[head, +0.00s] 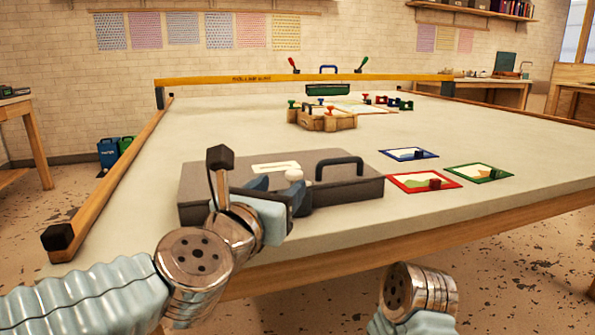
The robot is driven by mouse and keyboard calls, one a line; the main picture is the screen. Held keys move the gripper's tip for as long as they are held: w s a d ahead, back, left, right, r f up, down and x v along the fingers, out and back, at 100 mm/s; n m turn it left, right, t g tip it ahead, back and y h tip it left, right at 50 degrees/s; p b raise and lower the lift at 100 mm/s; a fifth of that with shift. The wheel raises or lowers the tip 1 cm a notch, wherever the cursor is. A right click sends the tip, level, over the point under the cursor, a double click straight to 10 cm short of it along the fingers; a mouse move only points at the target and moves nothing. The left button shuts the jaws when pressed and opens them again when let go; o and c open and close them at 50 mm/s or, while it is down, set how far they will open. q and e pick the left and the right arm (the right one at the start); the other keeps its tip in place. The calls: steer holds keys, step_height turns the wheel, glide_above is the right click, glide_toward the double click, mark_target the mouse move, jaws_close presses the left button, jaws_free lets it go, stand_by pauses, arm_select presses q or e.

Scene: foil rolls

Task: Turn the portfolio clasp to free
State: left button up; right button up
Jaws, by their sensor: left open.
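The portfolio (350,193) is a flat dark grey case with a black handle (340,166) and a pale label (275,167) on top. It lies near the front edge of the table. My left gripper (277,182) is open over the front middle of the case. A small whitish knob (294,174) shows by its fingertips and may belong to the clasp. I cannot tell whether they touch. The rest of the clasp is hidden behind my gripper or too small to tell. My right gripper is not in view; only part of my right arm shows at the bottom.
Three framed cards, red (425,183), green (478,172) and blue (409,154), lie right of the case. A wooden fixture (322,120) with coloured knobs stands farther back. A yellow bar (300,79) spans the table's far side. The table (200,130) is clear left of the fixture.

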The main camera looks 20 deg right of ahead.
mark_target(297, 171)
arm_select(q)
steer(key=x, duration=0.9)
steer(key=shift+w, duration=0.1)
steer(key=shift+c, duration=0.2)
